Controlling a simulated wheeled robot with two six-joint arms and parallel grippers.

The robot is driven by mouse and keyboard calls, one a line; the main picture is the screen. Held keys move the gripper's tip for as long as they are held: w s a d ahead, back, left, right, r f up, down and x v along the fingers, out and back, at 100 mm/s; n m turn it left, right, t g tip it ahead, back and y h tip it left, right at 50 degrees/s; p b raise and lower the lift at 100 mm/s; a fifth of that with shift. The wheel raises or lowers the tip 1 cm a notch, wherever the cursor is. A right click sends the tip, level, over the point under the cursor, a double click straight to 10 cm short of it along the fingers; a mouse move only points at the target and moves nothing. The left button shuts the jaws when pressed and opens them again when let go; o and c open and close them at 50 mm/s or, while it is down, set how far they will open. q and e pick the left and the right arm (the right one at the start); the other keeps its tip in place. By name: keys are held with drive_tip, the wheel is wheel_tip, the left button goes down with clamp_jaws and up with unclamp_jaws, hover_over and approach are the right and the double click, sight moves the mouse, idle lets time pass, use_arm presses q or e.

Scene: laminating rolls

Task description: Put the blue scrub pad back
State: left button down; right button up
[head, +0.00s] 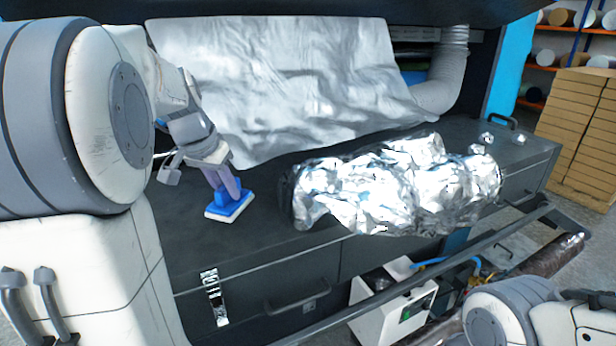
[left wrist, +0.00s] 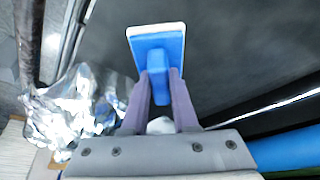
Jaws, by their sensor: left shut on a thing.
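The blue scrub pad (head: 230,206) has a blue handle on top and a white underside. In the head view it is at the left part of the dark worktop, tilted a little; I cannot tell whether its white face touches the top. My left gripper (head: 226,188) is shut on its handle from above. In the left wrist view the pad (left wrist: 157,45) lies beyond the fingertips, its handle between the two purple-grey fingers (left wrist: 157,88). My right gripper is not in view; only part of my right arm shows at the bottom right of the head view.
A crumpled foil bundle (head: 400,190) lies on the worktop (head: 270,240) right of the pad. A foil sheet (head: 280,75) hangs behind. A rail (head: 420,290) runs along the front, with a white machine (head: 385,305) below. Stacked boxes (head: 580,130) stand far right.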

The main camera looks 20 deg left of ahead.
sight(227, 205)
use_arm(q)
drive_tip(key=shift+w+a+f, duration=0.4)
drive_tip(key=shift+a, duration=0.15)
wheel_tip(227, 205, down, 3)
drive_tip(key=shift+f+p, duration=0.15)
drive_tip(key=shift+p, duration=0.65)
drive_tip(key=shift+f, duration=0.3)
drive_tip(key=shift+f, duration=0.2)
drive_tip(key=c, duration=0.7)
unclamp_jaws()
drive_tip(key=shift+d, duration=0.1)
drive_tip(key=shift+r, duration=0.1)
